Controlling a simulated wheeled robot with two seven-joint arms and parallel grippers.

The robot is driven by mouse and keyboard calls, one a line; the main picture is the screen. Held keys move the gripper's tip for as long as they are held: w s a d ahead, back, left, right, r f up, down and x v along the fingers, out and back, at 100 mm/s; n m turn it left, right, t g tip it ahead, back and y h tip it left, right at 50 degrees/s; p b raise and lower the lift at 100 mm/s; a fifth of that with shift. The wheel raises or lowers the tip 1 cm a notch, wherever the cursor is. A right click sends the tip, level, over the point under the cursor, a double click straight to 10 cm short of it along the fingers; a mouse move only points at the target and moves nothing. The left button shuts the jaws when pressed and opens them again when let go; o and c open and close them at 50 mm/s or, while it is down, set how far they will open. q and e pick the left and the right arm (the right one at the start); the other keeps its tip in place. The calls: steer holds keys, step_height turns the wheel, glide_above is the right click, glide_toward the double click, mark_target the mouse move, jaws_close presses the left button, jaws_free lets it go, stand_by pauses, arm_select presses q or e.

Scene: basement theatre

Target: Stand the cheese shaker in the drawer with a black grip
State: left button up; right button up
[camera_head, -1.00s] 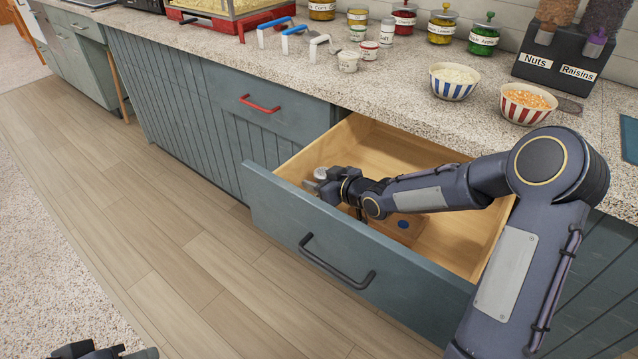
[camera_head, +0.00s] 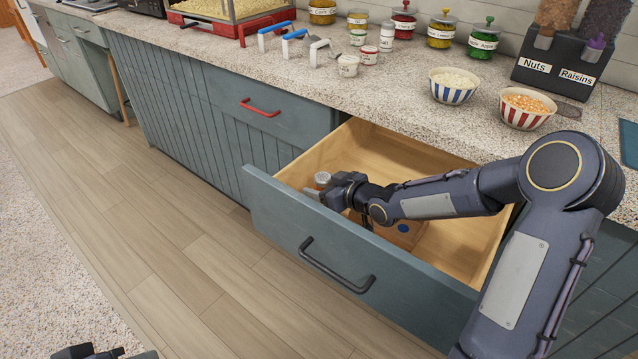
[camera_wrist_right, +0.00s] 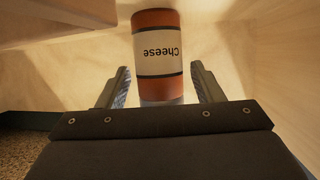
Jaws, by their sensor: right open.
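The cheese shaker is an orange cylinder with a white label reading "Cheese"; it shows in the right wrist view (camera_wrist_right: 158,58). It stands in the open drawer with the black grip (camera_head: 338,264); its pale top shows in the head view (camera_head: 322,179) near the drawer's left end. My right gripper (camera_head: 318,192) reaches into the drawer beside the shaker. In the right wrist view its fingers (camera_wrist_right: 161,88) are open, one on each side of the shaker's near end, with gaps between. My left gripper (camera_head: 105,353) is only partly in view at the bottom left edge.
A wooden block-like thing with a blue dot (camera_head: 403,232) lies in the drawer under my right arm. A closed drawer with a red grip (camera_head: 260,107) is to the left. Bowls (camera_head: 453,86), jars and scoops stand on the counter (camera_head: 400,105). The drawer's right part is free.

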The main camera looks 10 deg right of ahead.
steer(key=p+v, duration=0.3)
steer(key=v, duration=0.7)
steer(key=shift+s, duration=0.2)
